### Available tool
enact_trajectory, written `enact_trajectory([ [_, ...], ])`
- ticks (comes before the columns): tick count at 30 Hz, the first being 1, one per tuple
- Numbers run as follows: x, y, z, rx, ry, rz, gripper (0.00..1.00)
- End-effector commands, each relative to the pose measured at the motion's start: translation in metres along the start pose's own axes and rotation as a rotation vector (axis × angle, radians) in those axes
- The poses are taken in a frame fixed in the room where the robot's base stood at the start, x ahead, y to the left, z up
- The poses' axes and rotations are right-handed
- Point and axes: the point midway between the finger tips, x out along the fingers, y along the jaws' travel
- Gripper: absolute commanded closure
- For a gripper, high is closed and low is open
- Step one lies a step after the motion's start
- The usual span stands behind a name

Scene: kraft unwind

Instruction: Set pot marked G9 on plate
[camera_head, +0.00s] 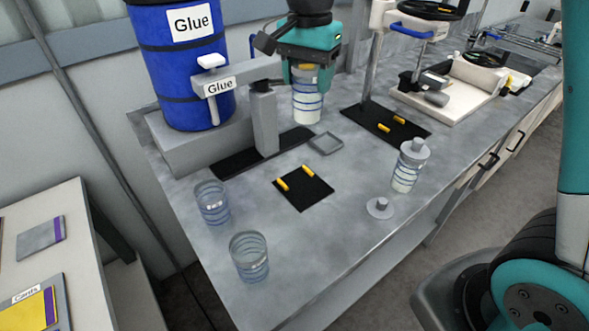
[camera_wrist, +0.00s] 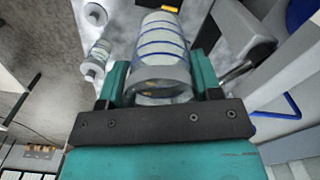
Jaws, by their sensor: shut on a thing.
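My gripper (camera_head: 306,68) is shut on a clear pot with blue rings (camera_head: 307,104), held upright beside the glue dispenser's arm. In the wrist view the same pot (camera_wrist: 162,50) sits between the two teal fingers (camera_wrist: 163,88). Its lower part looks whitish. I can read no G9 mark on any pot. A black plate with two yellow pegs (camera_head: 303,194) lies bare on the bench in front of the dispenser. Another black plate with yellow pegs (camera_head: 404,131) lies under a stand at the right. I cannot tell which plate the task means.
Two empty ringed pots (camera_head: 212,203) (camera_head: 250,259) stand at the bench's front left. A lidded whitish pot (camera_head: 405,172) and a loose lid (camera_head: 380,208) are near the right edge. A blue glue drum (camera_head: 180,70), its dispenser post (camera_head: 264,120) and a small grey tray (camera_head: 326,143) are close by.

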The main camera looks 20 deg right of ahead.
Motion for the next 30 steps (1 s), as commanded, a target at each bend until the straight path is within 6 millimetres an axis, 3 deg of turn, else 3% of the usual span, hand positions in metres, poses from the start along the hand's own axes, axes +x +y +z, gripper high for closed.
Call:
enact_trajectory([
  [5,0.014,0.000,0.004,0.019,-0.003,0.006,0.80],
  [18,0.132,0.000,0.004,0.016,-0.003,0.006,0.80],
  [30,0.182,0.001,0.003,0.018,-0.003,0.005,0.80],
])
